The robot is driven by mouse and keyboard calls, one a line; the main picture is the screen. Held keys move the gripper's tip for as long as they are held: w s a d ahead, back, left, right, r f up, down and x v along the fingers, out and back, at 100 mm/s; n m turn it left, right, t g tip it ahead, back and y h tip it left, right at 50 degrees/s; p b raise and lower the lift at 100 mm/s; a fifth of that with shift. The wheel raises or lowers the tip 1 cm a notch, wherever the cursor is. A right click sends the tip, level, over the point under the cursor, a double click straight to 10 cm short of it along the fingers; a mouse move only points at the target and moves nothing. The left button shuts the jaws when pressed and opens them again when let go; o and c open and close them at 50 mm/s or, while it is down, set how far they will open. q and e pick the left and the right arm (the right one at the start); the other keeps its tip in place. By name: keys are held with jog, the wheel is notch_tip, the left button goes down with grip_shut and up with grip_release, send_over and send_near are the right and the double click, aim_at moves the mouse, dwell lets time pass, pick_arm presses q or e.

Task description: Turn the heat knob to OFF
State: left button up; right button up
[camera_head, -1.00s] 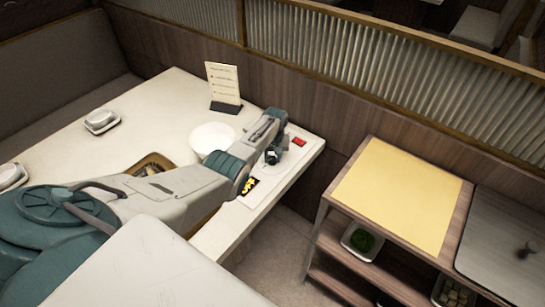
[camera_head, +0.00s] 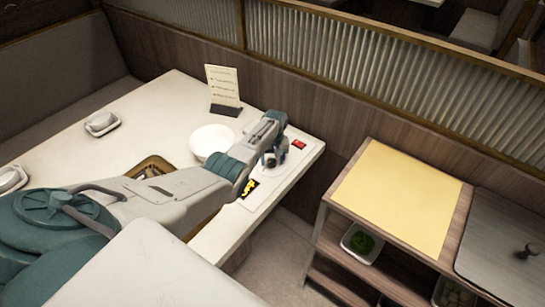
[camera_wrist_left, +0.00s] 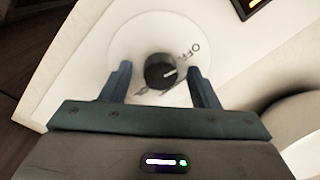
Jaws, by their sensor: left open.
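The heat knob (camera_wrist_left: 160,71) is a small black round knob on a white round dial (camera_wrist_left: 128,45) in the left wrist view. Its white pointer mark faces right, a little below the printed OFF label (camera_wrist_left: 190,52). My left gripper (camera_wrist_left: 160,71) is open, with one finger on each side of the knob and gaps visible between. In the head view my left gripper (camera_head: 270,160) is at the table's right end, over the control panel (camera_head: 288,172), and largely hides the knob. My right gripper is in neither view.
Red (camera_head: 298,144) and yellow-black (camera_head: 250,188) labels flank the gripper. A shelf unit (camera_head: 345,222) stands to the right.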

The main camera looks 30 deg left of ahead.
aim_at(274, 161)
pick_arm(q)
notch_tip(274, 161, up, 11)
jog(key=shift+w+d, duration=0.2)
jog(key=shift+d, duration=0.05)
jog(key=shift+f, duration=0.15)
dwell(0.4)
